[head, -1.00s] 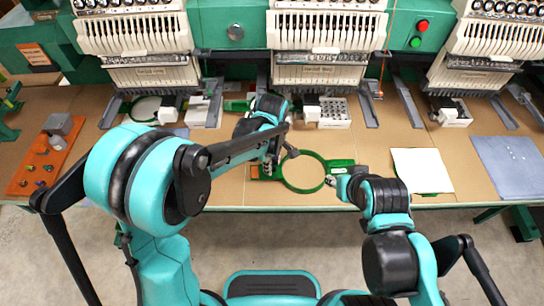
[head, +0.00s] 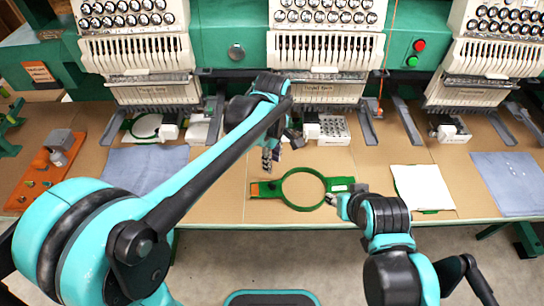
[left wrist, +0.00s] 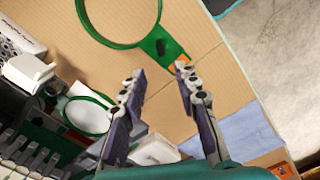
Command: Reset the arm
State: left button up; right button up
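My left gripper (head: 270,168) hangs above the table, just behind the left tab of a green hoop (head: 285,201). In the left wrist view its two fingers (left wrist: 160,76) are apart with nothing between them. The hoop's ring and dark tab (left wrist: 172,48) show beyond the fingertips there. My right gripper (head: 331,199) is low at the hoop's right side, near its right tab. Its fingers are too small to tell whether they are open or touching the hoop.
Embroidery machine heads (head: 318,92) line the back, their arms reaching over the table (head: 228,206). A blue cloth (head: 145,167) lies left; a white cloth (head: 423,187) and another blue cloth (head: 512,180) lie right. An orange tray (head: 38,180) stands far left.

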pick_arm(q)
jog(key=s+a+m+t, duration=0.3)
jog(key=s+a+m, duration=0.3)
jog(key=a, duration=0.3)
jog(key=s+a+r+m+t, duration=0.1)
jog(key=s+a+m+t, duration=0.3)
jog(key=a, duration=0.5)
jog(key=shift+s+m, duration=1)
jog(key=shift+s, duration=0.5)
